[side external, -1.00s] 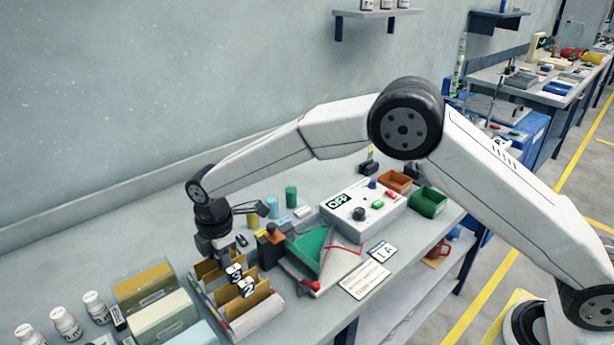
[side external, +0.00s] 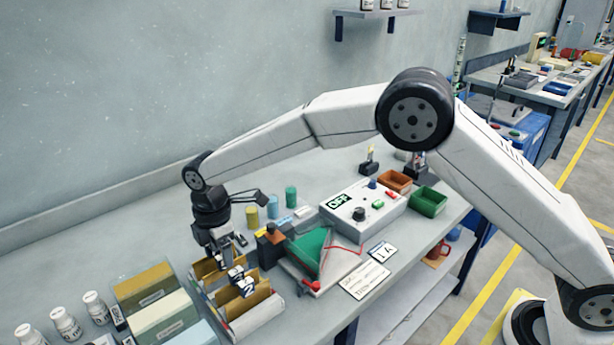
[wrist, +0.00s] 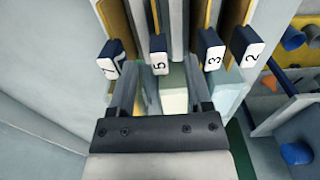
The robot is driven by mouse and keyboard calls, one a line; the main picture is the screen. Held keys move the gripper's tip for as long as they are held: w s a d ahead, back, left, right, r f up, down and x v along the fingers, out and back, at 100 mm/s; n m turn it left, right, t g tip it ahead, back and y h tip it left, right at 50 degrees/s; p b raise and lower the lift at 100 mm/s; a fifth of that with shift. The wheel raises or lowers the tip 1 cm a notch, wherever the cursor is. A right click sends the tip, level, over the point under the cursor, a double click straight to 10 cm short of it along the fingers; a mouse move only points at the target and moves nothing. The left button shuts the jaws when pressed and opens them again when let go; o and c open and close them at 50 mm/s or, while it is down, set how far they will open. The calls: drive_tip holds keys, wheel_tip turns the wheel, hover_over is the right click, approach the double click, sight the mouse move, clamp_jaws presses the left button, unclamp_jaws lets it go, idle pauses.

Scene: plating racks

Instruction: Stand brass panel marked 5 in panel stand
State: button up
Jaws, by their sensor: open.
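Several brass panels stand upright in a slotted rack (side external: 238,322), each with a dark tab and a white number label. In the wrist view the tab of the brass panel marked 5 (wrist: 159,60) lies between the two fingers of my gripper (wrist: 160,80), with gaps at both sides. My gripper is open and holds nothing. In the side view my gripper (side external: 229,258) points down over the rack's far end, and the 5 label cannot be made out.
Neighbouring tabs marked 3 (wrist: 212,57) and 2 (wrist: 248,48) are to the right of the 5; another tab (wrist: 111,66) is close on its left. Coloured blocks (side external: 160,310) and white bottles (side external: 66,323) stand left of the rack. A control box (side external: 350,215) reads OFF.

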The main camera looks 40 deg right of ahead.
drive_tip(key=shift+r, duration=2.6)
drive_tip(key=shift+s+d+m, duration=0.1)
drive_tip(key=shift+d+m, duration=0.2)
drive_tip(key=shift+d, duration=0.25)
drive_tip(key=s+d+f+m+t, duration=0.2)
drive_tip(key=s+d+f+m, duration=0.1)
drive_tip(key=s+d+m, duration=1.4)
drive_tip(key=s+d, duration=0.5)
drive_tip(key=d, duration=0.2)
drive_tip(key=shift+s+t, duration=0.3)
drive_tip(key=shift+s, duration=0.1)
